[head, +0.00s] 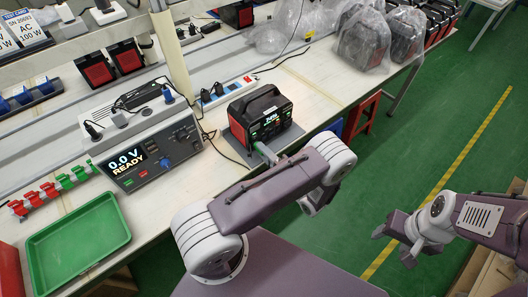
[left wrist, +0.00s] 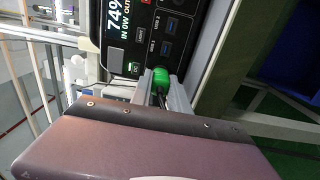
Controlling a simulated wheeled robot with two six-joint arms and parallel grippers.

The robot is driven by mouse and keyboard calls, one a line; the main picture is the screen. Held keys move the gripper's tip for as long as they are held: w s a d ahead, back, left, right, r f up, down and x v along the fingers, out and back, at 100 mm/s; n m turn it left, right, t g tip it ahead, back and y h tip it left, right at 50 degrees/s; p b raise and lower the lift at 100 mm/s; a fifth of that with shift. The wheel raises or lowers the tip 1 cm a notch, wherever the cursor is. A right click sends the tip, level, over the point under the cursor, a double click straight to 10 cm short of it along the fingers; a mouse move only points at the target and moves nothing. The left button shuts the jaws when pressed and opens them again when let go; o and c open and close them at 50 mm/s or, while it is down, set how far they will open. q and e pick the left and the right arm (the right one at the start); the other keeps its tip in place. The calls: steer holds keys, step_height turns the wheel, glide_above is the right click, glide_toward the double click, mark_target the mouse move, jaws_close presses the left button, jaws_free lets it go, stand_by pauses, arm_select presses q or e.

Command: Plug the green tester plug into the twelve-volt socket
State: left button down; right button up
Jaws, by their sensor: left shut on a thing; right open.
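The black and red power station (head: 262,117) stands on a grey mat on the bench. My left gripper (head: 262,148) reaches its lower front, partly hidden behind my own arm. In the left wrist view, my left gripper (left wrist: 163,86) is shut on the green tester plug (left wrist: 161,78), right in front of the panel with its lit display (left wrist: 118,18) and USB ports. The plug and fingers hide the socket, so I cannot tell whether the plug is in it. The tester (head: 150,152) reads 0.0 V READY. My right gripper (head: 394,240) is open and empty, over the floor.
A green tray (head: 78,240) lies at the bench's front left, beside red and green clips (head: 54,189). A power strip (head: 222,92) lies behind the station. Bagged units (head: 378,38) stand at the back right. Green floor lies right of the bench.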

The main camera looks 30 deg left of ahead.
arm_select(q)
steer(key=shift+a, duration=0.15)
stand_by(0.3)
steer(key=c, duration=1.2)
jaws_free()
steer(key=shift+w, duration=0.1)
steer(key=shift+o, duration=0.2)
steer(key=v, duration=0.9)
steer(key=shift+b, duration=0.4)
